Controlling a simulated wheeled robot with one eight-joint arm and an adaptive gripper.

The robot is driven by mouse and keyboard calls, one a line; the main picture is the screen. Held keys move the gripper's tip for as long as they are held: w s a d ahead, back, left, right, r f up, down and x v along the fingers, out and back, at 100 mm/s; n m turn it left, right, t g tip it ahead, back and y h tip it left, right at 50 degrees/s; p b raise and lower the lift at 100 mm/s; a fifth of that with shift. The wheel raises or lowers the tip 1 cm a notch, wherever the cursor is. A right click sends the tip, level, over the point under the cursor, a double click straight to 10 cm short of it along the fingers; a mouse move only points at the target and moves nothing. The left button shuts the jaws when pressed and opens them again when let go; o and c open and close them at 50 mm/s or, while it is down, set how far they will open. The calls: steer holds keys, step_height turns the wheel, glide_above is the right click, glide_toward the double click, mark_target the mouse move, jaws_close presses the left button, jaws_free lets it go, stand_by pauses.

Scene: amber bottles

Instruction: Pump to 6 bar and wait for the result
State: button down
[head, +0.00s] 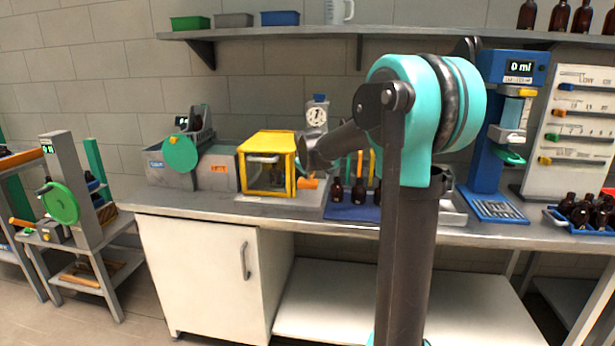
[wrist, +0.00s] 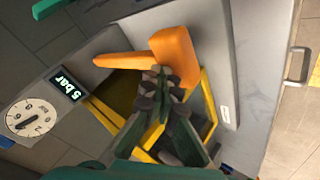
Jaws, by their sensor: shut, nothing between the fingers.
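The small display (wrist: 66,86) reads "5 bar", beside a round dial gauge (wrist: 31,117). A yellow-framed box (wrist: 205,105) lies below the gripper. In the head view the yellow box (head: 266,150), gauge (head: 317,115) and part of the orange lever (head: 308,184) show behind my arm, which hides my gripper there.
Dark bottles (head: 337,190) stand on a blue mat (head: 345,212) to the right of the pump. A blue dispenser (head: 490,130) and a tray of bottles (head: 550,215) stand farther right. A grey machine with a green wheel (head: 180,153) is on the left.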

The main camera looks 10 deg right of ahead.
steer(key=shift+f, duration=1.45)
stand_by(1.4)
steer(key=shift+r, duration=0.1)
stand_by(0.4)
steer(key=shift+r, duration=3)
steer(key=shift+r, duration=0.1)
steer(key=shift+r, duration=2.4)
steer(key=s+d+f+m+g, duration=0.1)
steer(key=s+f+m, duration=0.1)
steer(key=s+f, duration=0.8)
steer(key=s+d+f+m+g, duration=0.1)
steer(key=s+f+m+g, duration=0.1)
steer(key=s+f, duration=0.8)
steer(key=s+d+f+m+g+y, duration=0.1)
steer(key=s+f, duration=0.9)
steer(key=s, duration=1.1)
steer(key=d+m+g, duration=0.1)
steer(key=m, duration=0.1)
steer(key=shift+m, duration=0.4)
steer(key=shift+w+d, duration=0.1)
